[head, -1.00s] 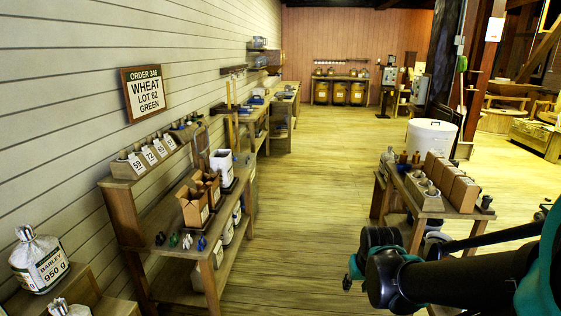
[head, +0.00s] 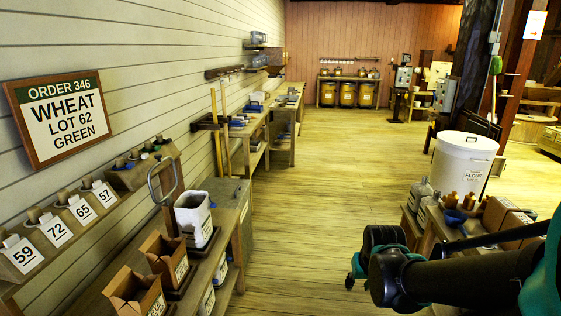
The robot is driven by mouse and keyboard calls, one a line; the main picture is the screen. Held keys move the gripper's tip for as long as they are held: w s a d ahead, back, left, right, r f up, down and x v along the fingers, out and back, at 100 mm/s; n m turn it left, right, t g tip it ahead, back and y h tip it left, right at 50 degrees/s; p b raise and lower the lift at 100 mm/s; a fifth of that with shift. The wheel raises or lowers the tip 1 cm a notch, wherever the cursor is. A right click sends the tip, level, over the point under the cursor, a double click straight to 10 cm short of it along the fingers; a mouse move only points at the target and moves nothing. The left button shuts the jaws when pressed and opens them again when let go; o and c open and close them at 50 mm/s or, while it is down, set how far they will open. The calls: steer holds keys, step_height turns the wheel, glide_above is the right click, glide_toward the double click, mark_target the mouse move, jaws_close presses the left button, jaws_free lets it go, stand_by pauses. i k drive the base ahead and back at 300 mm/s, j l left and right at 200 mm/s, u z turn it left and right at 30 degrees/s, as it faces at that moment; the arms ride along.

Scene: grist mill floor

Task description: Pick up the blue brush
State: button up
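I cannot make out a blue brush for certain. Several small blue items lie on the far wall benches, one of them a blue item (head: 237,122) on the nearer bench (head: 246,131). They are too small to identify. My arm reaches in from the lower right, and its dark and teal links show beside the right table. I do not see my gripper's fingers in this view.
The wooden floor (head: 330,180) between is clear.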

mark_target(233, 124)
steer(key=i, duration=2.8)
steer(key=i+l, duration=0.1)
steer(key=i, duration=2.7)
steer(key=j+u, duration=0.05)
steer(key=j, duration=0.05)
